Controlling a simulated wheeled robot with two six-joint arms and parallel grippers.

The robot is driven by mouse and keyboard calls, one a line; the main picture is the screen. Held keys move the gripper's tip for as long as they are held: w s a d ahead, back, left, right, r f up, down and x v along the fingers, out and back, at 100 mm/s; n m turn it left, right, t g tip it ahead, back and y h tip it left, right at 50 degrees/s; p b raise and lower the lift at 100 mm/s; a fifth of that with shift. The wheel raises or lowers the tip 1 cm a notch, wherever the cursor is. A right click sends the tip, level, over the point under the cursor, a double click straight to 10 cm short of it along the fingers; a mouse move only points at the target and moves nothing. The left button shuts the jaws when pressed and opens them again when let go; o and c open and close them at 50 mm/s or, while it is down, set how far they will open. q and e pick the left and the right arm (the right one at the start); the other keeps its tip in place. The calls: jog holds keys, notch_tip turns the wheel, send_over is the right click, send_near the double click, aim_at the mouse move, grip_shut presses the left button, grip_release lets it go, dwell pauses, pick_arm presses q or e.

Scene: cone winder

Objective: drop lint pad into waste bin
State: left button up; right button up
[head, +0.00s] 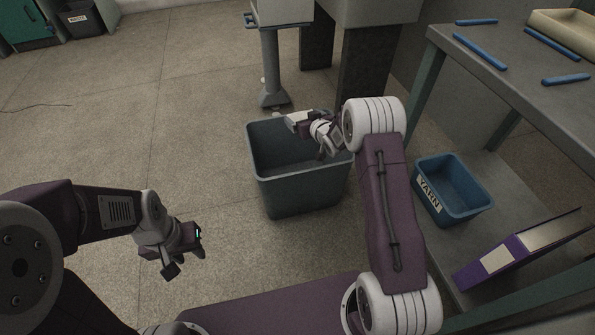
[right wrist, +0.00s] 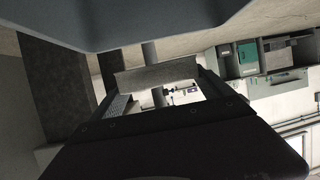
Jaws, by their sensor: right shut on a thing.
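The waste bin (head: 300,190) is a grey-blue open tub on the floor in the middle of the head view. My right gripper (head: 296,122) is over the bin's opening, near its far rim. In the right wrist view it is shut on a grey, flat lint pad (right wrist: 155,76), held between the two fingers. A blue-grey surface, likely the bin's wall (right wrist: 140,20), fills the top of that view. My left gripper (head: 186,263) is open and empty, above the floor to the left of the bin.
A grey table (head: 500,90) at the right carries several blue bars and a cream tray (head: 565,30). On its lower shelf are a blue bin marked YARN (head: 455,190) and a purple binder (head: 520,250). A machine pedestal (head: 270,70) stands behind the bin.

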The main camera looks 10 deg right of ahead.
notch_tip(320, 180, down, 4)
jog(key=b, duration=0.2)
jog(key=shift+b, duration=0.35)
jog(key=o, duration=1.1)
jog(key=shift+c, duration=0.2)
jog(key=shift+s+r, duration=0.15)
jog(key=shift+r, duration=0.05)
jog(key=p+v, duration=0.5)
jog(key=v, duration=0.3)
jog(key=shift+s, duration=0.35)
jog(key=shift+d, duration=0.1)
